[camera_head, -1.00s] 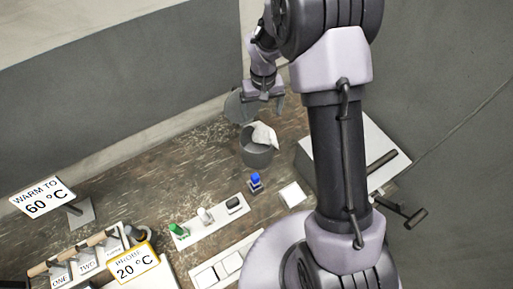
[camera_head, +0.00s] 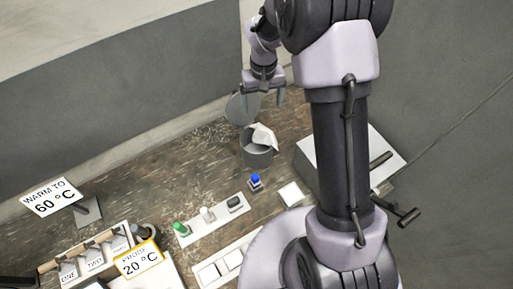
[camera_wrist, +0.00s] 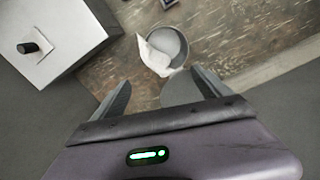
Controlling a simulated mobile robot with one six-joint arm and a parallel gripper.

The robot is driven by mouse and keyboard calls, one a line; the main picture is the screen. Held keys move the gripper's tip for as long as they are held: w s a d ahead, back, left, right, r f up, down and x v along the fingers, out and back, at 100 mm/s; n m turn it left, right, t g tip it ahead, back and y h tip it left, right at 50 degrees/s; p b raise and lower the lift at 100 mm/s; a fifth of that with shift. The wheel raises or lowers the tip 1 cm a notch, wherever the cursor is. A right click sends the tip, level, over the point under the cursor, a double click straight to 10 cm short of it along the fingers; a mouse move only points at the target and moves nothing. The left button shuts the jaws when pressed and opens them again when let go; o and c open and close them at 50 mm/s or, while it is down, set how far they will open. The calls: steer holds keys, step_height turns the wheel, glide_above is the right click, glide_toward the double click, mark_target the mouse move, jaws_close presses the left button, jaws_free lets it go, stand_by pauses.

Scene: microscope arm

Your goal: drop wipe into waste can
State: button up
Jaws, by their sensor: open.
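The white wipe (camera_head: 264,136) lies at the top of the grey waste can (camera_head: 257,157), draped over its rim, partly inside and partly over the edge. In the wrist view the wipe (camera_wrist: 156,54) covers the left part of the can's mouth (camera_wrist: 174,42). The can's round grey lid (camera_head: 241,109) stands open at its back. My gripper (camera_head: 263,102) is open and empty above and behind the can, apart from the wipe. In the wrist view its two fingers (camera_wrist: 160,92) are spread wide, with the lid between and beyond them.
A white box with a dark handle (camera_head: 345,155) stands right of the can. In front are a blue-capped bottle (camera_head: 255,181), a white tile (camera_head: 290,195) and a strip with green, white and black items (camera_head: 211,219). Signs and a labelled rack (camera_head: 95,258) are at left.

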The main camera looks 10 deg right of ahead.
step_height(320, 180, up, 17)
steer(key=p, duration=0.1)
steer(key=shift+r, duration=0.15)
